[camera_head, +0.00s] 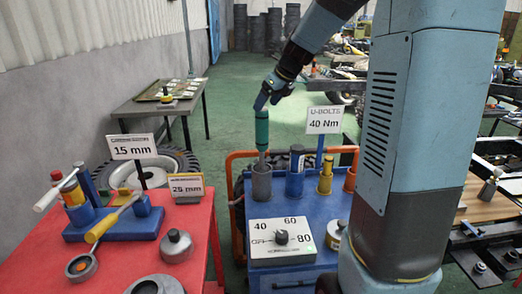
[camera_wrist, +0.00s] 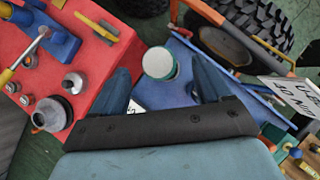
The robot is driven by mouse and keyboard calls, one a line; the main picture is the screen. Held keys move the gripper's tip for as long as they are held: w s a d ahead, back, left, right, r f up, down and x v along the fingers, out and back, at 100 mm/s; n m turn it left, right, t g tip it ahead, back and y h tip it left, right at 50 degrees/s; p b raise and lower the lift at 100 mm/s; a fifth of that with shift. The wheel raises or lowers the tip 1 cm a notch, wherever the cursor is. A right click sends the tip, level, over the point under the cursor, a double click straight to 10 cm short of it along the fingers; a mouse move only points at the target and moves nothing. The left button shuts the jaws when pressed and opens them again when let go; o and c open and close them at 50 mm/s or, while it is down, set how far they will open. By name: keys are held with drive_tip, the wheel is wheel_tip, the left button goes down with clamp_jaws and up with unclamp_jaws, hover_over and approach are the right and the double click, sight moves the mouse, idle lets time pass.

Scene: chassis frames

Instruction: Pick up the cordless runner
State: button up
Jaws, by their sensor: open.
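A teal upright cylinder, apparently the cordless runner (camera_head: 262,130), stands with its narrow lower end in a grey cup (camera_head: 262,182) on the blue cart. My gripper (camera_head: 262,100) is at its top, pointing down. In the wrist view the runner's round pale top with a green rim (camera_wrist: 159,63) shows between the two spread fingers of my gripper (camera_wrist: 160,80). Space shows on both sides of it, and the fingers do not visibly close on it. The runner's lower part is hidden in the wrist view.
A blue and a yellow tool (camera_head: 325,175) stand right of the runner on the blue cart (camera_head: 230,220). Behind them is a "U-BOLTS 40 Nm" sign (camera_head: 324,120). A torque dial box (camera_head: 282,242) is in front. A red table (camera_head: 120,245) with tools stands at left.

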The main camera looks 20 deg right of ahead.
sight(264, 108)
drive_tip(key=x, duration=0.5)
drive_tip(key=shift+s+f, duration=0.1)
drive_tip(key=shift+s, duration=0.05)
clamp_jaws()
idle(0.6)
